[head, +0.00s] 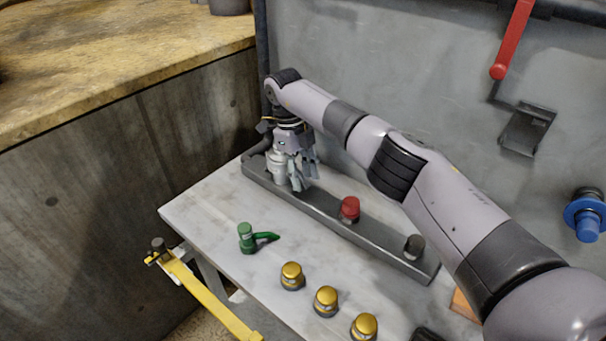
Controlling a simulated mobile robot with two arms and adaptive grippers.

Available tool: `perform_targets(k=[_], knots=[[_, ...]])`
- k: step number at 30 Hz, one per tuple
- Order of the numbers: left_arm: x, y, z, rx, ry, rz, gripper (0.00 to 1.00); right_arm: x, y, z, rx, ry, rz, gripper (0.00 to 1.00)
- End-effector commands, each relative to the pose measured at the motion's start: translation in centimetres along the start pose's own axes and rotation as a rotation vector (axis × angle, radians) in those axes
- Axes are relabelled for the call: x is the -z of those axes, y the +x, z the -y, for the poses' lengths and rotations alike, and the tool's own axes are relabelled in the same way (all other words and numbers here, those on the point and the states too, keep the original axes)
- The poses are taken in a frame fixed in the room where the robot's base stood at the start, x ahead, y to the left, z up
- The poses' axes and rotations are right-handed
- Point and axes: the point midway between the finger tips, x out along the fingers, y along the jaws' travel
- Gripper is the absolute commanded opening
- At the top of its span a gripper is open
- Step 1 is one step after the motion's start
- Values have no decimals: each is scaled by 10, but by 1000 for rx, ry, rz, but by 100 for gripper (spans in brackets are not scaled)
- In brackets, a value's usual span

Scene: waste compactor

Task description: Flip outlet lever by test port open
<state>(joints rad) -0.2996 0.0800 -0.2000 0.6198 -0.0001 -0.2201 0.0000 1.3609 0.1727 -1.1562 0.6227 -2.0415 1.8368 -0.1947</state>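My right arm reaches in from the right across the table. My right gripper (301,178) points down at the far left end of a dark metal bar (335,222). It is beside a light grey cylindrical fitting (277,166) and partly covers it; I cannot tell whether they touch or whether the fingers are open or shut. A long yellow lever (212,299) with a dark pivot runs along the table's front left edge. A red lever (514,40) hangs on the back wall. Which is the outlet lever is not clear. My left gripper is not in view.
A green valve with a side handle (247,238) and several gold-capped fittings (292,275) stand on the pale table (210,214). A red knob (349,208) and dark knob (413,246) rise from the bar. A blue fitting (586,215) projects at right.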

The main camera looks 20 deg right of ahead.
Motion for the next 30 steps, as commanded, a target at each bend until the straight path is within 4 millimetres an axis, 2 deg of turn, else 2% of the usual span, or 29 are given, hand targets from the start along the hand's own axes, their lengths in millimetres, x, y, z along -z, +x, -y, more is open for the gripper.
perform_targets(k=[5, 15, 18, 30], knots=[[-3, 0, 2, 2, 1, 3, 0, 0, -4, 0, 0, 0, 1, 37], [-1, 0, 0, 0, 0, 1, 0, -1, -58, 0, 1, 2, 2, 37], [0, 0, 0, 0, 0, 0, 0, -1, -68, 0, 1, 1, 1, 37], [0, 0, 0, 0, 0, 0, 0, 0, -75, 0, 0, 0, 0, 37]])
